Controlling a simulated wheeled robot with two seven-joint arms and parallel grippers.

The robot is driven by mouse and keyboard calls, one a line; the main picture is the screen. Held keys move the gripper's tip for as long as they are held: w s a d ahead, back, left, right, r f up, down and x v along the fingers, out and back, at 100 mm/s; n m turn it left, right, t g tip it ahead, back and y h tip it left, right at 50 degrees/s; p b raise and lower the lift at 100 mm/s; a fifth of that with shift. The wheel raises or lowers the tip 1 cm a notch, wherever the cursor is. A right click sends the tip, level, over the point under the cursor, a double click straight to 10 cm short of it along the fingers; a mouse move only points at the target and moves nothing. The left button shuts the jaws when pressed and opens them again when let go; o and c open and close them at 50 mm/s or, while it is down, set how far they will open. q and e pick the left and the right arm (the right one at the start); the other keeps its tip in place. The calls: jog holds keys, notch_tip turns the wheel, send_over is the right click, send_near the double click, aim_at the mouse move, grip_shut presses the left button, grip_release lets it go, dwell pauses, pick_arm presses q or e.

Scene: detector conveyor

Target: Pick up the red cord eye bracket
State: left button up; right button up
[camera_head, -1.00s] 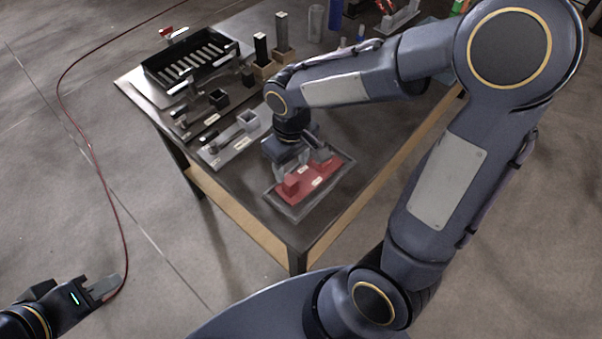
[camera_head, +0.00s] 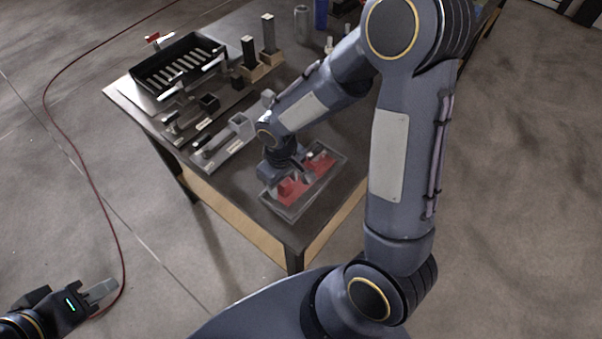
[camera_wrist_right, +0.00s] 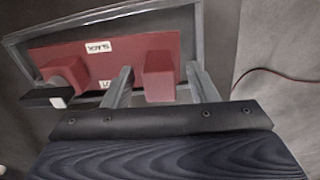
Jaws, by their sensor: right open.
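A red plate with raised red blocks, which looks like the red bracket, lies in a shallow grey tray (camera_head: 335,163) at the table's near corner. In the right wrist view the red plate (camera_wrist_right: 125,52) carries white labels, one reading SLACK. My right gripper (camera_wrist_right: 160,85) is open, its fingers on either side of a red block (camera_wrist_right: 160,72); contact cannot be told. In the head view my right wrist partly hides the plate. My left gripper (camera_head: 103,291) is low at the left, over the floor; its finger gap is unclear.
A black slotted tray (camera_head: 180,68), a small red piece (camera_head: 153,38), fixtures with grey blocks and dark upright posts (camera_head: 268,32) stand farther back on the table. A red cord (camera_head: 88,180) runs along the floor at left and passes by my left gripper.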

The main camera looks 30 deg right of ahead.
grip_shut()
jog(key=shift+r, duration=0.1)
